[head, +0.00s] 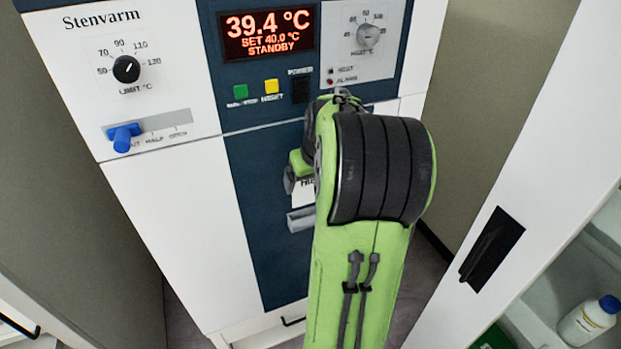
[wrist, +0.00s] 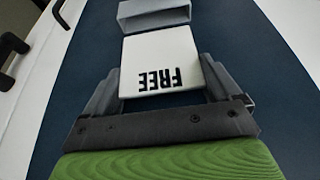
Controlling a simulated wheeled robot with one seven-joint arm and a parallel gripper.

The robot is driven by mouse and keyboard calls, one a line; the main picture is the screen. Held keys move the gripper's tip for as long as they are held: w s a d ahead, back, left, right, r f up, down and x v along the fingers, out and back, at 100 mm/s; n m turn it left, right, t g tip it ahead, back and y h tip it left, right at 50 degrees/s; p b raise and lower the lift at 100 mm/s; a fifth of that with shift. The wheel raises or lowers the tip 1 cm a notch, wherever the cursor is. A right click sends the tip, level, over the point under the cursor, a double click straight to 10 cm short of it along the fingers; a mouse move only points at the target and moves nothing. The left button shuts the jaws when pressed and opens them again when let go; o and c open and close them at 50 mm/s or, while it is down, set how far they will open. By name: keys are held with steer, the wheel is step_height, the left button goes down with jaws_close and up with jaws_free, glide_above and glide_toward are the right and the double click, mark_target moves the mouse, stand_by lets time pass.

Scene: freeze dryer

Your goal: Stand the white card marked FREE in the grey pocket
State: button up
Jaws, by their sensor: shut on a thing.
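The white card marked FREE (wrist: 158,52) is between the two fingers of my gripper (wrist: 157,68), which is shut on it. In the wrist view its lettering is upside down and its far edge is close to the grey pocket (wrist: 158,14). In the head view a part of the card (head: 302,194) shows just above the pocket (head: 298,220), with the rest hidden behind my arm. I cannot tell whether the card's edge touches the pocket. The pocket is fixed on the dark blue front panel.
The machine's display (head: 267,34) reads 39.4 °C, STANDBY. Green (head: 240,90) and yellow (head: 271,87) buttons, a black switch and a dial (head: 369,36) are above the pocket. A blue slider (head: 124,136) sticks out at the left. An open-looking white cabinet with a bottle (head: 590,320) stands at the right.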

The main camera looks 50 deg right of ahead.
steer(key=shift+w+f+b, duration=0.15)
steer(key=shift+f+b, duration=0.5)
steer(key=shift+f, duration=0.3)
steer(key=shift+r, duration=0.15)
steer(key=shift+d+f, duration=0.1)
steer(key=shift+f, duration=0.35)
steer(key=shift+w+b, duration=0.2)
steer(key=shift+b, duration=0.1)
steer(key=shift+s+r+t+h+b, duration=0.15)
steer(key=shift+t+h+b, duration=0.45)
steer(key=shift+b, duration=1.2)
steer(key=shift+s, duration=0.15)
steer(key=shift+s+a, duration=0.15)
steer(key=shift+a, duration=0.05)
